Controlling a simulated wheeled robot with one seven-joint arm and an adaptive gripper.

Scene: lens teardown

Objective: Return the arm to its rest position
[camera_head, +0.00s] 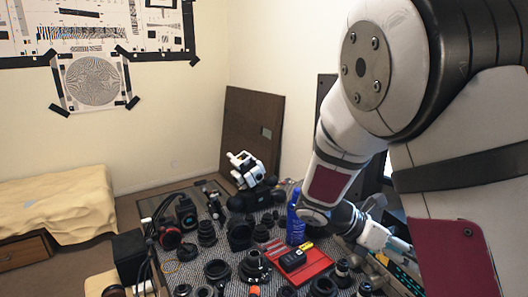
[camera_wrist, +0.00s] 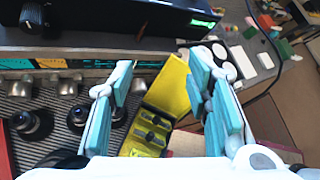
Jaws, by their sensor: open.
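My arm reaches from the upper right down over the table in the head view, and its gripper (camera_head: 392,241) is near the right edge of the tabletop, beside electronic equipment. In the wrist view my gripper (camera_wrist: 165,85) is open, with its two teal-padded fingers spread wide apart. Between and below the fingers is a yellow case (camera_wrist: 178,88) holding dark tool-like pieces. I see nothing held between the fingers. Whether the fingers touch the case cannot be told.
A table holds many black lens parts (camera_head: 217,270), a red tray (camera_head: 300,266) and a blue bottle (camera_head: 295,217). A black device with a green display (camera_wrist: 203,22) stands just beyond the fingers.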

